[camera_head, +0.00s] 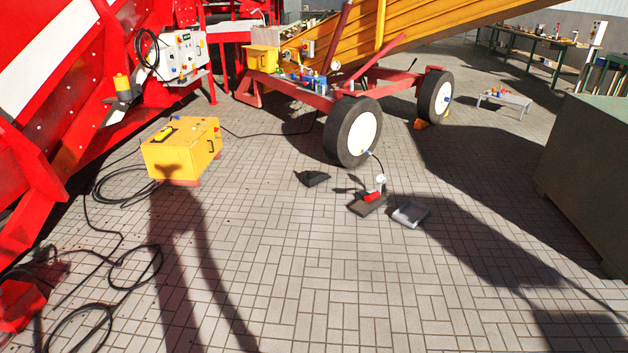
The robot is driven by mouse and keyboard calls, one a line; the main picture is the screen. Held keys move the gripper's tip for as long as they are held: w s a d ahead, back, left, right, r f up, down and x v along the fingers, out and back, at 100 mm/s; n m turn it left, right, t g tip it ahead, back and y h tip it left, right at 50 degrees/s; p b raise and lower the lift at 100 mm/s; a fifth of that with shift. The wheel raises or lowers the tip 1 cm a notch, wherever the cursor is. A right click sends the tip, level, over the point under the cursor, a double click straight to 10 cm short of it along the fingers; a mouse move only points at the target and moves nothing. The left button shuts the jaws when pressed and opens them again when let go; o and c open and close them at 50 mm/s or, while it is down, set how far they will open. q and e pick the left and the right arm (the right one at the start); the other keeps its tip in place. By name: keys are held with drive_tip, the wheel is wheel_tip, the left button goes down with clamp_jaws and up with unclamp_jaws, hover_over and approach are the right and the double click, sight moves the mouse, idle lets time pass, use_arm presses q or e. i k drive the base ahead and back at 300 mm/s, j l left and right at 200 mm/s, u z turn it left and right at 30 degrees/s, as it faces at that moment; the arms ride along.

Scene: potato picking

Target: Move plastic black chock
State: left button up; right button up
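A small black wedge-like object (313,178), likely the plastic chock, lies on the paved floor in front of the near wheel (357,134) of the red trailer. It is apart from the wheel. Neither of my grippers is in the head view.
A dark tray-like item with a red and white device (375,188) and a grey item (410,214) lie right of the chock. A yellow box (182,150) stands left, with black cables (120,262) on the floor. A green block (585,175) bounds the right.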

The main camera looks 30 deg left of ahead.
sight(312, 179)
drive_tip(key=i+j+u, duration=0.45)
drive_tip(key=i, duration=0.4)
drive_tip(key=i+u, duration=0.4)
drive_tip(key=i, duration=2.8)
